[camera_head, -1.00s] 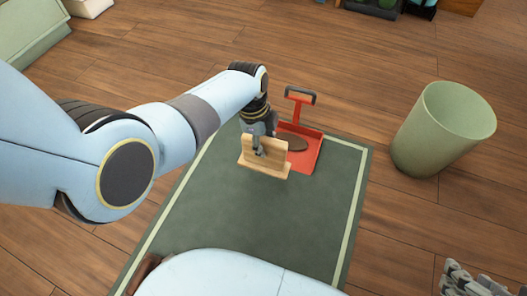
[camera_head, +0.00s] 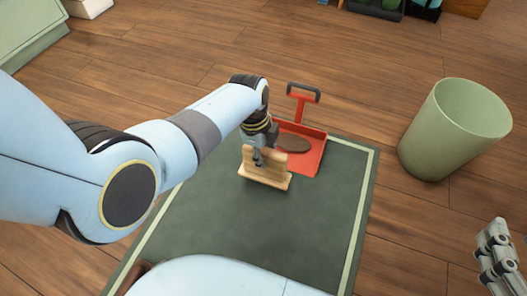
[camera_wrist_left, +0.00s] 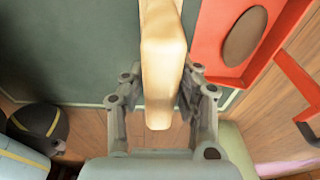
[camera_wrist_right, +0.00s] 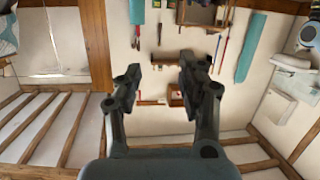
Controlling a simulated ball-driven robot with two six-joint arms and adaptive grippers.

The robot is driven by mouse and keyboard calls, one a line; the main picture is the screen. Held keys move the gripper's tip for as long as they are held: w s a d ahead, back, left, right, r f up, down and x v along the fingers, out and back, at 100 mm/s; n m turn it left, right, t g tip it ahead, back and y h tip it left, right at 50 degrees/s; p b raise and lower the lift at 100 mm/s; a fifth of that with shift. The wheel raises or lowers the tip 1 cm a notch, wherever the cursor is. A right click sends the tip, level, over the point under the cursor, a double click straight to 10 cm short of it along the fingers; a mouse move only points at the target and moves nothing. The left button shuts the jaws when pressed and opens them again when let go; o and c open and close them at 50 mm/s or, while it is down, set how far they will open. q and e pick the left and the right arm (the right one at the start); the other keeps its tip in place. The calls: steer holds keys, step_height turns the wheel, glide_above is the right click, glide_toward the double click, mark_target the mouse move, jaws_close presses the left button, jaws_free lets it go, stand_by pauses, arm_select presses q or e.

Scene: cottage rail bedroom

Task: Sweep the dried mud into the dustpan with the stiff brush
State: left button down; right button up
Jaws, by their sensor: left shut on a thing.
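The stiff brush (camera_head: 265,168) has a pale wooden body. My left gripper (camera_head: 257,157) is shut on it and holds it at or just above the mat; contact is unclear. The brush also fills the middle of the left wrist view (camera_wrist_left: 160,60). The red dustpan (camera_head: 309,160) lies just beyond and right of the brush, its handle pointing away. The dried mud (camera_head: 293,143), a flat brown oval, lies inside the dustpan; it also shows in the left wrist view (camera_wrist_left: 245,33). My right gripper (camera_wrist_right: 172,68) is open and empty, away from the mat.
The dark green mat (camera_head: 310,215) has a pale border and is mostly clear. A pale green bin (camera_head: 450,140) stands on the wooden floor to the right. A brown thing (camera_head: 138,274) at the mat's near left is mostly hidden by my body.

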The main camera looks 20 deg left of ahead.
steer(key=w+a+r+n+t+y+b, duration=0.1)
steer(key=w+r+t, duration=0.2)
steer(key=r, duration=0.6)
steer(key=shift+w+r+t, duration=0.3)
steer(key=shift+w+t, duration=0.1)
steer(key=shift+t, duration=0.3)
